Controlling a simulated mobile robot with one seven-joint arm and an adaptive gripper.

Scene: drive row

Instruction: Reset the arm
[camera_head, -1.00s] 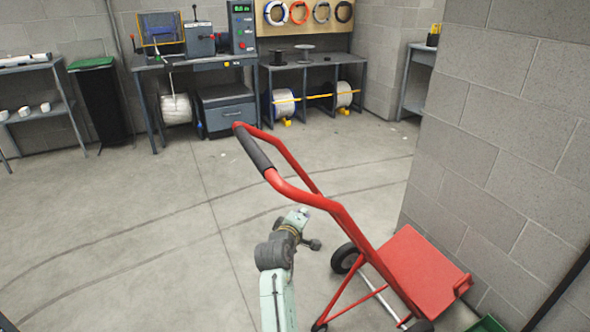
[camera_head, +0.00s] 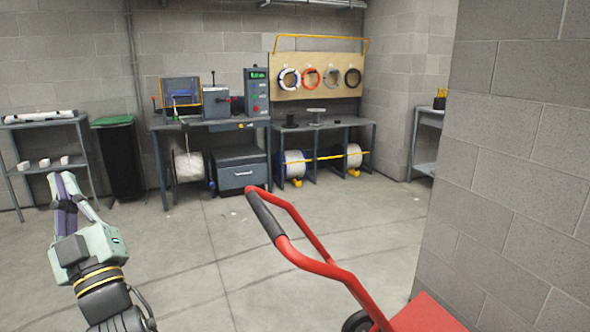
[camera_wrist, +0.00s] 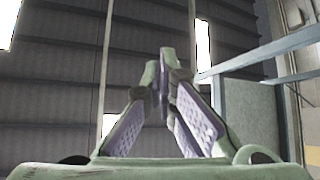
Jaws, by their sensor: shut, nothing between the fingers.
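My gripper (camera_head: 56,178) is at the left of the head view, raised and pointing up. Its pale green body and purple-padded fingers stand above the black wrist with yellow rings. In the wrist view the two fingers (camera_wrist: 166,52) meet at their tips, shut, with nothing between them. Behind them the wrist view shows a dark ribbed wall or ceiling and bright openings. The gripper touches nothing that I can see.
A red hand truck (camera_head: 320,265) stands close in front, beside a grey block wall (camera_head: 510,150) on the right. At the back are a workbench (camera_head: 160,124), a shelf (camera_head: 78,119), a black bin with green lid (camera_head: 120,160) and cable reels (camera_head: 296,165).

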